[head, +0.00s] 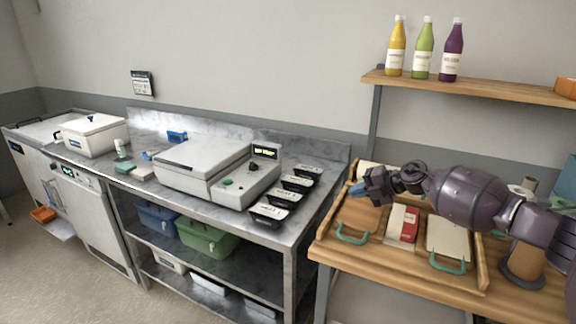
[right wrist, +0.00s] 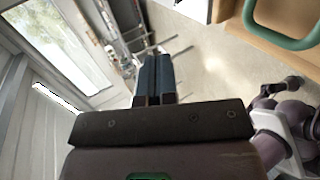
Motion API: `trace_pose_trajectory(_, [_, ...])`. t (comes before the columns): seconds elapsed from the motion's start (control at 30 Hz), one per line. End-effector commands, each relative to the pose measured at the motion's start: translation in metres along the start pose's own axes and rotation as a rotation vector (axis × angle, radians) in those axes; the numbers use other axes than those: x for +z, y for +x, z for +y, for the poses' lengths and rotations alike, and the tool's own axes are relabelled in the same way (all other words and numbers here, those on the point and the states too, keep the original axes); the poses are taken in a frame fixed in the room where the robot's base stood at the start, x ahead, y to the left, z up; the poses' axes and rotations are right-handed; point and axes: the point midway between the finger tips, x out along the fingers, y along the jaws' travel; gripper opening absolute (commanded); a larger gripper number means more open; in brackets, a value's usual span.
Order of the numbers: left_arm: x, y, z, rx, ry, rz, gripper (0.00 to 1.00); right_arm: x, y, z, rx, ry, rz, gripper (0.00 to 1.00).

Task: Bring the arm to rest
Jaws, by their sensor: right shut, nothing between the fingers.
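My right arm comes in from the right in the head view and reaches over the wooden table. My right gripper (head: 358,189) is at its left end, above the left part of the wooden tray. The right gripper's fingers (right wrist: 153,75) show side by side in the right wrist view, shut with nothing between them. They point out over open floor in that view. My left gripper does not show in the head view.
A wooden tray (head: 482,273) with green-handled boards and a red-and-white packet (head: 404,224) lies below the arm. Left of it, a steel counter (head: 318,213) holds a grey machine (head: 203,162) and several black containers. Bottles stand on a wooden shelf (head: 480,88) above.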

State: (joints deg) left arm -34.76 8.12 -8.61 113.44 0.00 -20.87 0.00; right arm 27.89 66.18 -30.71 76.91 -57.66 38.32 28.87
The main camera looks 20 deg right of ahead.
Motion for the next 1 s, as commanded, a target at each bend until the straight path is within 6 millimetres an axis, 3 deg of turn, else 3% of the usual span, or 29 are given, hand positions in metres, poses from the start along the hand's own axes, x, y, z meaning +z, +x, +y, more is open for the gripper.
trace_pose_trajectory(0.27, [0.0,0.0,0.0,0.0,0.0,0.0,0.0,0.008,0.0,0.008,0.045,-0.046,-0.054,0.0])
trace_pose_trajectory(0.43, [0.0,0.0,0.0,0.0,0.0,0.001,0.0,0.007,0.003,0.048,0.206,-0.053,-0.14,0.0])
trace_pose_trajectory(0.5, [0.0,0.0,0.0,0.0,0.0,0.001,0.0,-0.001,0.01,0.067,0.292,-0.029,-0.163,0.0])
trace_pose_trajectory(0.6, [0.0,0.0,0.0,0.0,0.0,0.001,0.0,-0.022,0.025,0.074,0.394,0.053,-0.184,0.0])
trace_pose_trajectory(0.77, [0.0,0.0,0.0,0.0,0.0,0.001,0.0,-0.06,0.049,0.055,0.507,0.262,-0.218,0.0])
trace_pose_trajectory(0.87, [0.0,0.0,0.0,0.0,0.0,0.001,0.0,-0.088,0.061,0.029,0.544,0.43,-0.24,0.0])
trace_pose_trajectory(1.0, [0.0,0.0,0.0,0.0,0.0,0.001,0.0,-0.132,0.073,-0.021,0.557,0.703,-0.278,0.0])
